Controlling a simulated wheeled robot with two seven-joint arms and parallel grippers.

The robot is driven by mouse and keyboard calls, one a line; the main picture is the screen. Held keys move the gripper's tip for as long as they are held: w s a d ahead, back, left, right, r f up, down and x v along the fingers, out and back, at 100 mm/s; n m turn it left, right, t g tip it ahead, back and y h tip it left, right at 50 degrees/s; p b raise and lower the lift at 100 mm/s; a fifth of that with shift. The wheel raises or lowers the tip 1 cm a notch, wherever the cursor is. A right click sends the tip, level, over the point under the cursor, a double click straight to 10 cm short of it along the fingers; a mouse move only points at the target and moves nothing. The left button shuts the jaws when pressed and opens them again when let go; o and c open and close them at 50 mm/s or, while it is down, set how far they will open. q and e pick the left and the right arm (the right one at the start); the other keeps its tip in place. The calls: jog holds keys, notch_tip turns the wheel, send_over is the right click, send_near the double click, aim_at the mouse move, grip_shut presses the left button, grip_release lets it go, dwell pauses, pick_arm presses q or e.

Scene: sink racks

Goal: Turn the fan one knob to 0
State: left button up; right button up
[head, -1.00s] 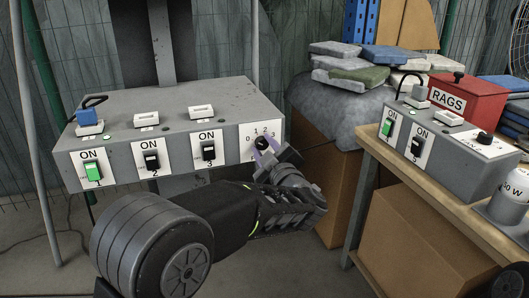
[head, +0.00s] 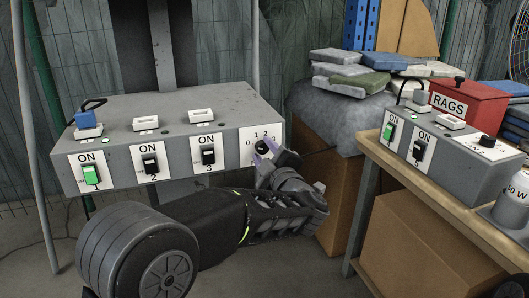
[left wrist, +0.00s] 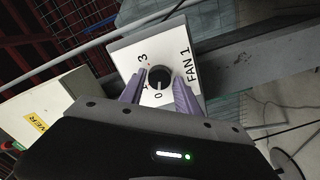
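The fan one knob (left wrist: 160,77) is a round black dial on a white plate (left wrist: 125,55) marked FAN 1, with numbers around it, in the left wrist view. The knob also shows in the head view (head: 262,147) at the right end of the grey switch box's front. My left gripper (left wrist: 161,84) is open, with one purple finger on each side of the knob. A small gap seems to show; I cannot tell whether either finger touches. In the head view the left gripper (head: 264,160) partly covers the plate. I cannot tell clearly where the pointer stands. My right gripper is out of view.
The grey switch box (head: 225,105) carries rocker switches left of the knob; the leftmost is green (head: 91,174). At right, a wooden table (head: 420,182) holds a second switch box (head: 455,165) and a red RAGS box (head: 466,103). Folded cloths (head: 350,70) are stacked behind.

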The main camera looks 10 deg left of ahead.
pick_arm(q)
jog(key=shift+o, duration=1.4)
jog(key=p+v, duration=0.1)
jog(key=v, duration=0.7)
jog(key=shift+p, duration=0.4)
jog(key=shift+w, duration=0.1)
